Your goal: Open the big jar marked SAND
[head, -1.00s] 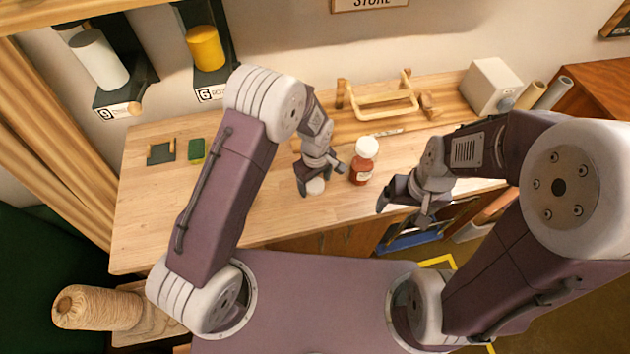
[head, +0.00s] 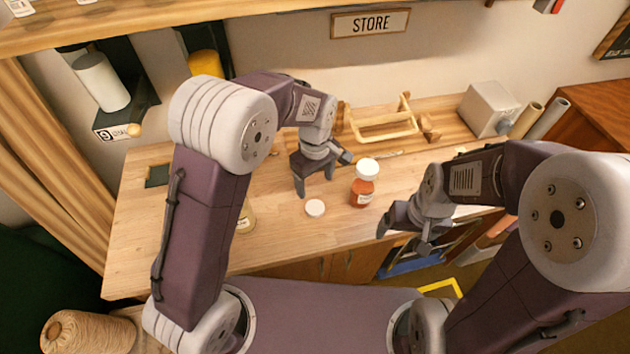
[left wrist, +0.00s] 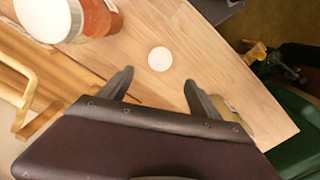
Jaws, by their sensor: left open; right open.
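A round white lid (head: 315,207) lies flat on the wooden table; it also shows in the left wrist view (left wrist: 160,59). My left gripper (head: 322,178) is open and empty, raised just behind the lid and apart from it. A jar with yellowish contents (head: 246,218) stands mostly hidden behind my left arm; part of it shows beside a finger in the left wrist view (left wrist: 234,108). Its top and any SAND marking cannot be made out. A jar with orange-red contents and a white lid (head: 363,188) stands upright to the right. My right gripper (head: 403,240) is open and empty near the front edge.
A wooden rack (head: 380,125) and a pale box (head: 488,108) stand at the back. A dark green pad (head: 158,176) lies at the left. A shelf holder with a white cylinder (head: 101,82) hangs on the wall. The table's front middle is mostly clear.

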